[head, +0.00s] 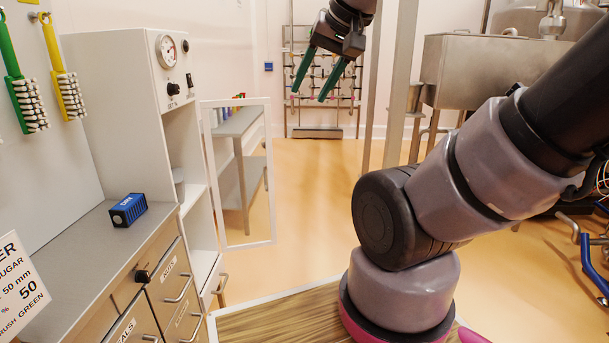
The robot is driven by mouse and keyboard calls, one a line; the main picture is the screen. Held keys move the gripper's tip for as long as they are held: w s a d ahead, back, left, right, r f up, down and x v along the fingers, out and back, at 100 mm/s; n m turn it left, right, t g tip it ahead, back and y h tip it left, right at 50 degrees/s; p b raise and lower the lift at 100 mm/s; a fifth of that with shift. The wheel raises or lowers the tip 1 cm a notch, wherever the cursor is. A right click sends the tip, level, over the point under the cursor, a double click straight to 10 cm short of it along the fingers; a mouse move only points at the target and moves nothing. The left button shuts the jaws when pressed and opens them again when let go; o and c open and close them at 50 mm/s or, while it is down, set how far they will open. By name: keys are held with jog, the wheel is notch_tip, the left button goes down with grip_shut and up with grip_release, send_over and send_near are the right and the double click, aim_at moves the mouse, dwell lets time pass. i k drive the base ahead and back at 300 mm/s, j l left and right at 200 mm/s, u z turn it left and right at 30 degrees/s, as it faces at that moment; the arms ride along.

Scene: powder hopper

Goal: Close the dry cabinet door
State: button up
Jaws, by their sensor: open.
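The dry cabinet (117,95) is a tall white unit at the left, with a round gauge and a black knob at its top. Its door (271,190), a white frame around a clear or mirror-like pane, stands swung open to the right of the cabinet. The shelves inside are exposed, and a grey container (179,186) sits on one of them. My gripper (321,78) is at the upper middle of the head view, fingers pointing down and left. It is open and empty, with green fingers, apart from the door and above its top edge in the picture.
A steel counter (70,262) with labelled drawers stands at the front left, with a blue box (128,210) on it. Brushes (62,75) hang on the left wall. A steel hopper (470,68) stands at the right. Orange floor is clear beyond the door.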

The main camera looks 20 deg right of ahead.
aim_at(204, 105)
jog(key=i+z, duration=1)
jog(key=i+j, duration=0.15)
jog(key=i, duration=0.5)
jog(key=i+j, duration=0.2)
jog(key=i, duration=0.5)
jog(key=i+j, duration=0.15)
jog(key=i, duration=0.5)
jog(key=i+l+u, duration=0.15)
jog(key=i, duration=1.7)
jog(key=u, duration=0.5)
jog(key=i+u, duration=0.1)
jog(key=u, duration=0.35)
jog(key=l+u, duration=0.1)
jog(key=u, duration=0.4)
jog(key=i+l+u, duration=0.1)
jog(key=u, duration=2.9)
jog(key=k+l+z, duration=0.1)
jog(key=z, duration=0.25)
jog(key=l+z, duration=0.35)
jog(key=k+j, duration=0.05)
